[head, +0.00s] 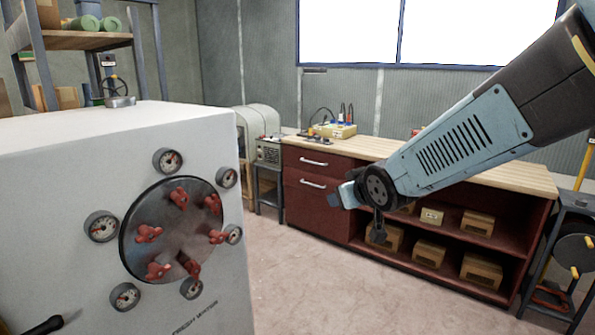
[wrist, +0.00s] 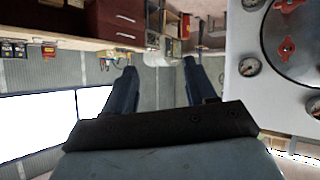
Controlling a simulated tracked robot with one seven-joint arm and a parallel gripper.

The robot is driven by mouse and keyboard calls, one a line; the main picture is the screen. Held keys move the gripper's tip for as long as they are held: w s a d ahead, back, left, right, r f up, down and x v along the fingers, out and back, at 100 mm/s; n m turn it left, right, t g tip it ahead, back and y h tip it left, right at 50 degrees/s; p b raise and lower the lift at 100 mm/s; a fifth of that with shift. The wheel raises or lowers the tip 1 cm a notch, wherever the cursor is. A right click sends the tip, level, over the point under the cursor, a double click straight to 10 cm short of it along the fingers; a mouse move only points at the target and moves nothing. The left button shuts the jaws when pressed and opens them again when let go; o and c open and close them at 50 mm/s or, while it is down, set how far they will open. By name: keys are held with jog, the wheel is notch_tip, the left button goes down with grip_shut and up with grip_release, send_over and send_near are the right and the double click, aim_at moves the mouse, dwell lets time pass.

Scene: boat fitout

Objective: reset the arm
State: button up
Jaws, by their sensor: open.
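My arm reaches in from the upper right of the head view, angled down to the left, with my gripper (head: 356,216) in the air in front of the red workbench. The wrist view, which looks upside down, shows my gripper (wrist: 159,65) with its two dark fingers spread apart and nothing between them. In the head view the gripper is to the right of the white cabinet (head: 60,190) and apart from it. Part of the gripper's shape is hard to make out there.
The cabinet has a round plate (head: 180,235) with several red knobs, ringed by gauges. The red workbench (head: 320,205) has a wooden top and boxes (head: 430,252) on its shelves. A yellow device (head: 335,130) stands on it. A shelf rack (head: 95,40) is at left. The floor (head: 320,285) between is clear.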

jog(key=s+d+r+m+g+h, duration=0.1)
jog(key=s+d+r+m+g, duration=0.1)
jog(key=s+d, duration=0.4)
jog(key=s+d+r+m+g+h, duration=0.1)
jog(key=s+d, duration=0.5)
jog(key=s, duration=0.8)
jog(key=m+g+h, duration=0.1)
jog(key=m+g, duration=0.1)
jog(key=shift+d+r+g, duration=0.15)
jog(key=shift+r+g, duration=0.15)
jog(key=shift+r, duration=0.05)
jog(key=shift+c, duration=1.3)
